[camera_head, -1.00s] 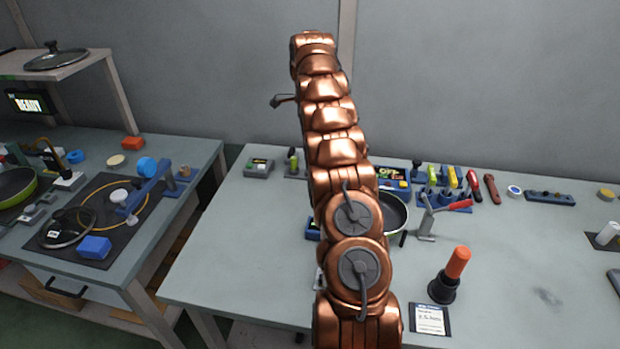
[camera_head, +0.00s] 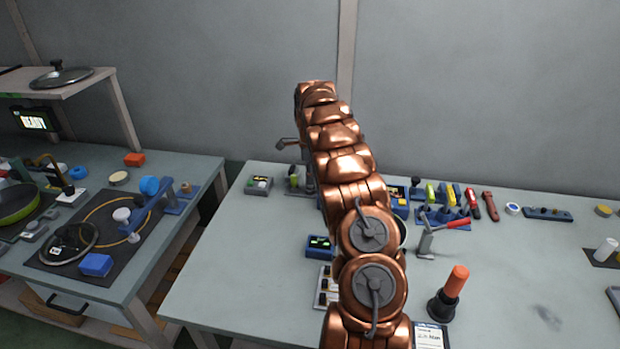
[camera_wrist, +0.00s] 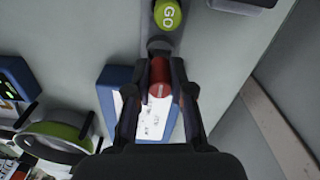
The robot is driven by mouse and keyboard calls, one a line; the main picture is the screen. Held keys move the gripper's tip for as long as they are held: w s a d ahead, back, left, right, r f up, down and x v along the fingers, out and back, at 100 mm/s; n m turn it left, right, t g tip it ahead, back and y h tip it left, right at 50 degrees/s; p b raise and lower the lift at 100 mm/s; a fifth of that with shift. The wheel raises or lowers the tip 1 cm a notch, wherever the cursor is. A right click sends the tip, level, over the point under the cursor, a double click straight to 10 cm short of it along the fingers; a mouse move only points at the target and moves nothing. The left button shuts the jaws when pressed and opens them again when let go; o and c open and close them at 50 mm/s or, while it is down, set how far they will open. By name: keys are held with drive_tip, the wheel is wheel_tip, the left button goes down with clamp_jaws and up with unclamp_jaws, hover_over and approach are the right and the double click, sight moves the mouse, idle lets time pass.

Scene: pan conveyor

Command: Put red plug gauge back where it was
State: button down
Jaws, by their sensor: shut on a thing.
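In the wrist view, the red plug gauge (camera_wrist: 159,78) is between the two fingers of my gripper (camera_wrist: 160,66), which is shut on it. A green plug marked GO (camera_wrist: 168,14) stands in a grey holder (camera_wrist: 160,45) just beyond the fingertips. The red gauge appears close to this holder; I cannot tell whether it touches or sits in it. In the head view, the green plug (camera_head: 293,172) shows at the back left of the bench, beside my arm. My arm hides most of my gripper and the red gauge there.
A blue-edged board with a white sheet (camera_wrist: 150,118) lies under the fingers in the wrist view. A green-rimmed pan (camera_wrist: 60,135) is to its left. In the head view, a small grey box (camera_head: 259,184) stands left of the green plug. The bench's front left is clear.

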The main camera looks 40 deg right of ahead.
drive_tip(key=shift+f, duration=0.9)
drive_tip(key=shift+f, duration=0.2)
drive_tip(key=c, duration=1)
unclamp_jaws()
drive_tip(key=shift+r, duration=0.1)
wheel_tip(320, 180, up, 8)
drive_tip(key=shift+w+r+b, duration=0.1)
drive_tip(key=shift+r+b, duration=0.15)
drive_tip(key=shift+b, duration=0.9)
drive_tip(key=shift+r, duration=1.9)
